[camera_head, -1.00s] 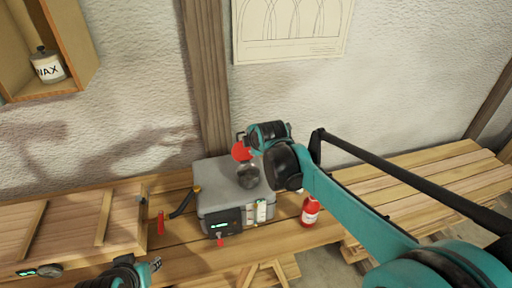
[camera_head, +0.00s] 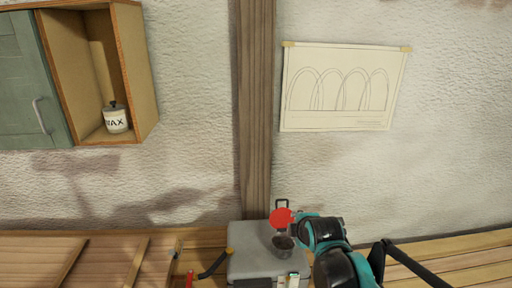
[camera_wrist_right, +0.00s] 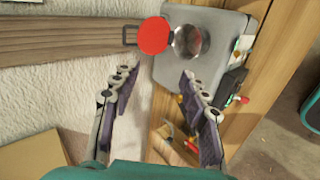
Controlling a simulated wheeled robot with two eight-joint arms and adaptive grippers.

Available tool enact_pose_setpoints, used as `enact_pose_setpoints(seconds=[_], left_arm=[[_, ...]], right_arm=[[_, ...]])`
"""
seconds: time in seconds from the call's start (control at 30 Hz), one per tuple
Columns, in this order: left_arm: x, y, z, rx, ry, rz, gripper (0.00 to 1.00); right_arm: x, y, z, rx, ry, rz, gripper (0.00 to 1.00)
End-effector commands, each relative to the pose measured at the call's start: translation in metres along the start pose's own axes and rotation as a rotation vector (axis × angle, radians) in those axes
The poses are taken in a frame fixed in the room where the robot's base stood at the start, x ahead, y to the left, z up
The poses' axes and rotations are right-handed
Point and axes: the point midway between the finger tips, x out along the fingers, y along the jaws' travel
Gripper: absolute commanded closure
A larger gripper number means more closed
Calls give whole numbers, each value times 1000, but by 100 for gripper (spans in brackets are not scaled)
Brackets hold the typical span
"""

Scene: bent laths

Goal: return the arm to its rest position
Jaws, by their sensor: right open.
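My right arm comes in from the lower right in the head view, with its teal and black wrist (camera_head: 322,240) beside the grey box (camera_head: 255,262). Its fingers are not clear there. In the right wrist view my right gripper (camera_wrist_right: 163,88) is open, with nothing between its fingers. The grey box also shows there (camera_wrist_right: 222,45), beyond the fingertips. My left gripper is not in view.
A red disc (camera_head: 282,217) and a round shiny knob (camera_head: 283,241) are at the grey box, close to my right wrist. A wax jar (camera_head: 116,118) stands in an open wall cabinet (camera_head: 132,60). A drawing (camera_head: 345,88) hangs on the bare wall, beside a wooden post (camera_head: 255,120).

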Motion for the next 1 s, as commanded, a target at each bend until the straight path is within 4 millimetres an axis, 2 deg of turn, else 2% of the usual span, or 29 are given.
enact_pose_setpoints(seconds=[0.17, 0.3, 0.4, 0.5, 0.6, 0.67, 1.0], left_arm=[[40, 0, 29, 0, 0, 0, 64], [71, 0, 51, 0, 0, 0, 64], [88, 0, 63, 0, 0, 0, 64], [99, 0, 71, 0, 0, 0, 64], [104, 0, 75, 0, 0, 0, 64], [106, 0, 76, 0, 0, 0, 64], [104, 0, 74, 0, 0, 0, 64]], right_arm=[[-10, -89, 10, 400, -17, -57, 55], [-20, -176, 19, 827, -61, -111, 55], [-23, -229, 24, 1096, -102, -138, 55], [-24, -269, 28, 1300, -139, -154, 55], [-24, -291, 30, 1427, -163, -161, 55], [-25, -297, 30, 1469, -172, -163, 55], [-27, -298, 30, 1492, -177, -164, 55]])
